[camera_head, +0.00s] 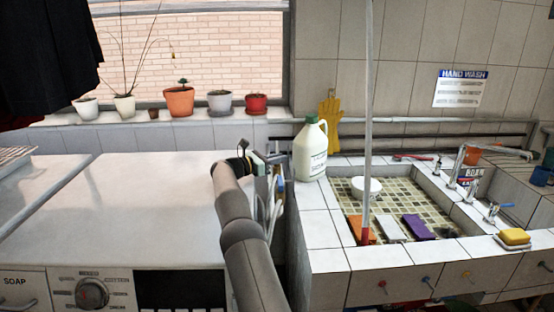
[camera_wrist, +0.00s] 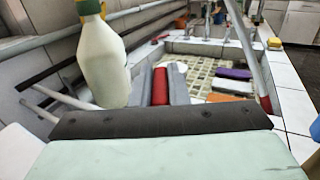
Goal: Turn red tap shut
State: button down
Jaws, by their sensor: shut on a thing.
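My gripper (camera_head: 266,158) is at the right end of the white machine top, beside the tiled sink's left side. In the wrist view its two grey fingers (camera_wrist: 160,86) are shut with a red part between them, which I take as the red tap (camera_wrist: 160,88). The fingers touch it on both sides. Only this red strip shows; the tap's body and how far it is turned are hidden. In the head view the gripper and arm hide the red tap. A small blue part (camera_head: 281,185) shows just below the gripper, next to pale pipes.
A white jug (camera_head: 310,153) with a green cap stands close right of my gripper. Pipes (camera_wrist: 75,97) run along the wall. A tall pole (camera_head: 368,120) stands in the sink (camera_head: 325,230). The white machine top (camera_head: 130,205) is clear.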

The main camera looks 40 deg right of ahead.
jog(key=c, duration=1.4)
grip_release()
jog(key=a+b, duration=0.1)
jog(key=a, duration=0.4)
jog(key=w+a+b, duration=0.1)
jog(key=a, duration=0.5)
jog(key=w+a+b, duration=0.1)
jog(key=a, duration=0.5)
jog(key=shift+w+a+b, duration=0.15)
jog(key=shift+w+b, duration=0.05)
jog(key=shift+b, duration=0.1)
